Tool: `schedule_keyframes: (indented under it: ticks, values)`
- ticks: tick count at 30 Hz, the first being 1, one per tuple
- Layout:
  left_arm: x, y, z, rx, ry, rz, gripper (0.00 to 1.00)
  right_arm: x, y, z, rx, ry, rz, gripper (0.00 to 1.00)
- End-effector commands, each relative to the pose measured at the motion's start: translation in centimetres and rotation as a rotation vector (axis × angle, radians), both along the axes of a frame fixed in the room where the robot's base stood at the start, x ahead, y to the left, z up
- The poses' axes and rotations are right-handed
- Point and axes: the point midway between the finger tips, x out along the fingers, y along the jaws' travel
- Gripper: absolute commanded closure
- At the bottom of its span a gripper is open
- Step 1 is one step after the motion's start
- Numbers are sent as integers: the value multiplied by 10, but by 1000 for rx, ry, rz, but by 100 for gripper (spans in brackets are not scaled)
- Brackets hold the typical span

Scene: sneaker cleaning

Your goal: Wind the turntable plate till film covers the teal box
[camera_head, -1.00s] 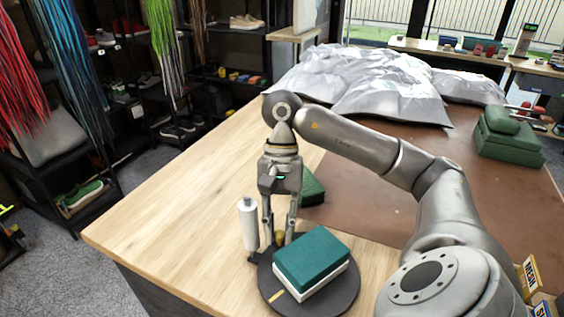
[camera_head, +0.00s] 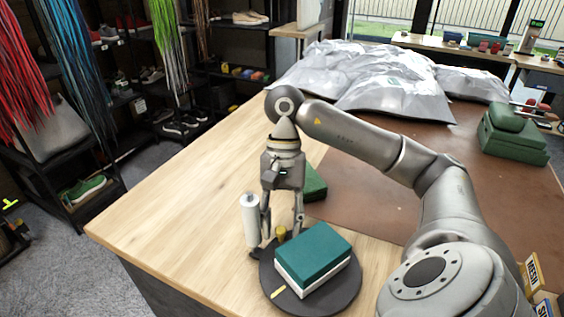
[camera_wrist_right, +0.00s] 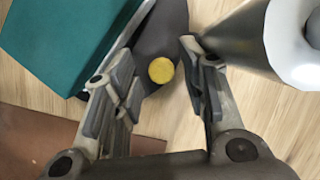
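The dark round turntable plate (camera_head: 346,298) lies at the table's front edge with a teal box (camera_head: 312,251) on it. The box has a white lower part and its teal faces look bare. A yellow knob (camera_head: 281,231) stands at the plate's far edge; it also shows in the right wrist view (camera_wrist_right: 161,70). A white film roll (camera_head: 251,220) stands upright left of the plate. My right gripper (camera_head: 282,234) points down with its fingers spread around the knob, apart from it in the right wrist view (camera_wrist_right: 160,85). My left gripper is out of view.
A green block (camera_head: 314,185) lies behind the gripper. Grey plastic bags (camera_head: 390,85) and stacked green boxes (camera_head: 513,135) are farther back on the brown mat (camera_head: 370,185). Small labelled boxes (camera_head: 533,272) are at the lower right. The wooden table's left part (camera_head: 180,215) is clear.

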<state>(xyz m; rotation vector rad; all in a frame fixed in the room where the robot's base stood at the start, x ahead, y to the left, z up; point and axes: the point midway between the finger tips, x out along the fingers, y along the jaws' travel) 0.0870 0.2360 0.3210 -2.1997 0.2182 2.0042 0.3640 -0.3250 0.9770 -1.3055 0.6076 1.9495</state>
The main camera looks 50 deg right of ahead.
Motion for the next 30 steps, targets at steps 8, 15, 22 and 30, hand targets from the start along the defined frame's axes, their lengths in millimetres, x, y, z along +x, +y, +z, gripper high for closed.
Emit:
schedule_keyframes:
  ticks: [8,15,22,30]
  values:
    - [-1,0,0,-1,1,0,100,4,-3,12,4,-3,-1,58]
    - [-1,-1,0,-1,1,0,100,10,-10,33,1,-4,1,58]
    - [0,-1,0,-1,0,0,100,13,-16,48,0,-3,-1,58]
    - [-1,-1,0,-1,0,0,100,17,-21,63,0,-3,0,58]
